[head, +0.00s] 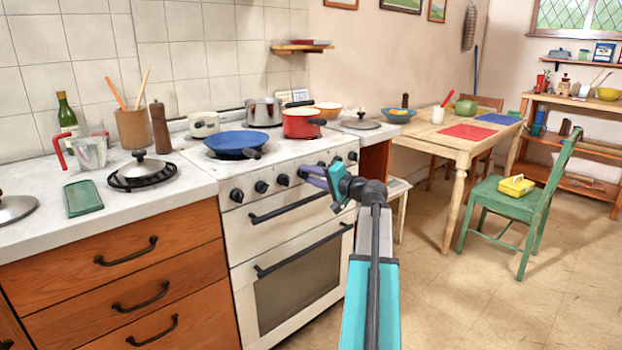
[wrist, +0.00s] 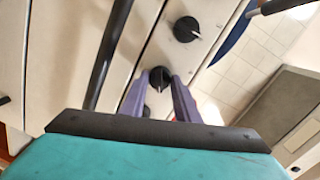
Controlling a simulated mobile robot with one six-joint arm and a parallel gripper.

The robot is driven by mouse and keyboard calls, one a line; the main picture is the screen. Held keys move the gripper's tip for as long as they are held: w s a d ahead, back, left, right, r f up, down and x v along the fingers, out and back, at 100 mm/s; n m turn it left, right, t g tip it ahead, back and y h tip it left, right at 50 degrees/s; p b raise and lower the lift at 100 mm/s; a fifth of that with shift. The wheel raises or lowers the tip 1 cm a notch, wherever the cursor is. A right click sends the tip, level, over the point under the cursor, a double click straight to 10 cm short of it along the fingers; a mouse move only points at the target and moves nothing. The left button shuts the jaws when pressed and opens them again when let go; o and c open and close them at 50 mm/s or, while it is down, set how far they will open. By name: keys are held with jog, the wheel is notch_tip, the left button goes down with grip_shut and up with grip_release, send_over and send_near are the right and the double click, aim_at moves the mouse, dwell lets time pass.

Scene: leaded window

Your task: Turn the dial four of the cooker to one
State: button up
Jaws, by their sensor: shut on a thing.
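The white cooker (head: 290,232) stands left of centre in the head view, with a row of black dials along its front. My gripper (head: 312,176) is at this row, just right of the three left-hand dials, one of which is the third dial (head: 283,180). In the wrist view, the purple fingers of my gripper (wrist: 160,84) are shut on a black dial (wrist: 160,76), one finger on each side. This fits dial four, which my gripper hides in the head view. A neighbouring dial (wrist: 186,29) is free, with a pale pointer mark. I cannot read any numbers.
Black bar handles (head: 290,207) cross the cooker front below the dials. A blue pan (head: 236,144), a red pot (head: 301,122) and a grey pot (head: 263,111) stand on the hob above. Open floor (head: 440,290) lies to the right, before the table and green chair (head: 515,205).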

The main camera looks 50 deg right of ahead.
jog(key=o, duration=1)
jog(key=shift+o, duration=0.2)
jog(key=shift+s, duration=0.2)
jog(key=s+r+p, duration=0.1)
jog(key=s+p, duration=0.1)
jog(key=s, duration=1.1)
jog(key=shift+s+a, duration=0.15)
jog(key=shift+s, duration=0.1)
